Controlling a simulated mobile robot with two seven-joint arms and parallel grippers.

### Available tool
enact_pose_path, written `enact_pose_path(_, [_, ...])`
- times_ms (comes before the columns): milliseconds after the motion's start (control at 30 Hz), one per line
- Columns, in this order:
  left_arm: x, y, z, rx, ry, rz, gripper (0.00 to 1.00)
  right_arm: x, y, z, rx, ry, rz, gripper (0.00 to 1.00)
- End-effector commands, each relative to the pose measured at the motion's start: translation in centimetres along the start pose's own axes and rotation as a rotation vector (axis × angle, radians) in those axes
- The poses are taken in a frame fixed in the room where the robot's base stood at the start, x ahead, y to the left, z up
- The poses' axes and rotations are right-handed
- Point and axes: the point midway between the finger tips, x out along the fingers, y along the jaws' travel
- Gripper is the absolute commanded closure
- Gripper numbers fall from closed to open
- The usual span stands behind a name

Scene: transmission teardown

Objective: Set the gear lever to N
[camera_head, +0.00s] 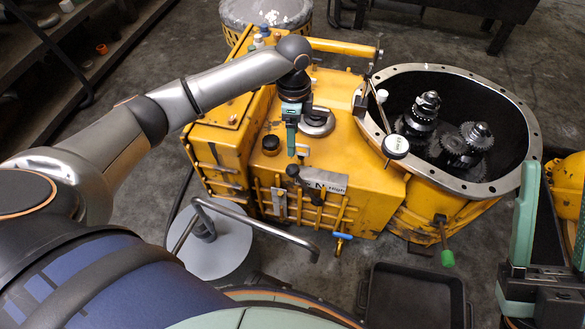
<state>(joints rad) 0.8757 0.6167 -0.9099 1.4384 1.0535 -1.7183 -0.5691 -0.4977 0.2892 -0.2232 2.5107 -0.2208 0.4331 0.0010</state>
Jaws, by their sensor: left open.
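The gear lever (293,171) shows as a dark round knob on the front of the yellow transmission housing (365,205). It stands at the left end of a pale label plate (325,181) that reads "N" and "High"; the plate's left part is hidden. Which position the lever is in, I cannot tell for sure. My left gripper (291,153) is open, points down and is just above and behind the knob. I cannot tell whether it touches it. My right gripper (551,230) is at the right edge, its green fingers spread apart and nothing seen between them.
The open bell housing (520,150) holds dark gears (466,140). A white dial (395,146) stands at its rim. A green-handled valve (447,258) and a blue-handled tap (342,236) stick out in front. A black tray (415,298) lies on the floor; a round metal plate (215,245) stands left.

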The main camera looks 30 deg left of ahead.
Motion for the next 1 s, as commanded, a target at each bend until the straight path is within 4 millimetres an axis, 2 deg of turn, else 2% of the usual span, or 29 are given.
enact_pose_path(300, [6.8, 0.0, 0.1, -0.001, -0.002, 0.001, 0.23, -2.2, -1.3, 2.2, 0.045, -0.008, -0.004, 0.50])
enact_pose_path(500, [10.1, 0.0, 0.0, -0.002, 0.000, -0.001, 0.23, -3.2, -2.0, 3.3, 0.071, -0.016, -0.007, 0.50])
enact_pose_path(700, [11.6, 0.0, 0.0, -0.002, 0.000, -0.002, 0.23, -3.6, -2.3, 3.8, 0.065, -0.022, -0.011, 0.50])
enact_pose_path(1000, [11.7, 0.0, 0.0, -0.001, 0.000, -0.002, 0.23, -3.6, -2.3, 3.8, 0.064, -0.023, -0.012, 0.50])
